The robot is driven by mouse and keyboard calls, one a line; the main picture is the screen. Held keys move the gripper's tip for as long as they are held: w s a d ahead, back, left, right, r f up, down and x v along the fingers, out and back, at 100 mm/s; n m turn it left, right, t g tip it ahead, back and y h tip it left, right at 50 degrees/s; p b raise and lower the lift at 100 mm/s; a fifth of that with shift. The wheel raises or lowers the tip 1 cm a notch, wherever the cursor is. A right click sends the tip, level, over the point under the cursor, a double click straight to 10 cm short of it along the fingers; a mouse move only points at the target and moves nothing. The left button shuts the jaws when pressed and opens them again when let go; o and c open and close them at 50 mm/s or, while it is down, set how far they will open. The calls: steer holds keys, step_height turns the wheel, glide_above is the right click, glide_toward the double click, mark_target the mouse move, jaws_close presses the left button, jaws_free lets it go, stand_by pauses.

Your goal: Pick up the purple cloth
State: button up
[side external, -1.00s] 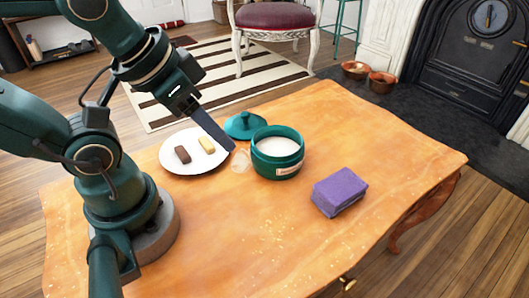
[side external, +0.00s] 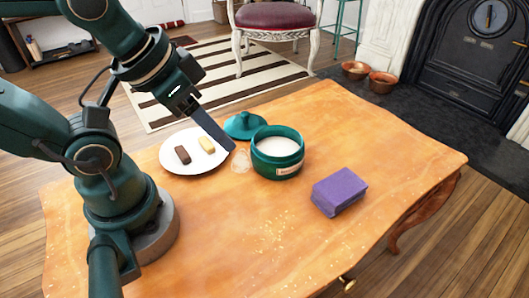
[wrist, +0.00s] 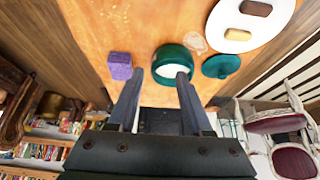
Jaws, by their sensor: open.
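The purple cloth (side external: 339,191) is a folded block lying on the orange wooden table (side external: 240,245), right of the teal jar. It also shows in the wrist view (wrist: 120,66), left of my gripper's fingers. My gripper (side external: 226,146) is above the table near the white plate and the jar, well to the left of the cloth in the side view. In the wrist view my gripper (wrist: 158,76) has its two fingers spread apart with nothing held between them.
A teal jar (side external: 277,165) with white contents stands between my gripper and the cloth. Its lid (side external: 243,125) lies behind it. A white plate (side external: 180,165) holds a brown piece and a yellow piece. A small pale translucent item (side external: 240,161) lies beside it.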

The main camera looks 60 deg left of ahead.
steer(key=o, duration=0.8)
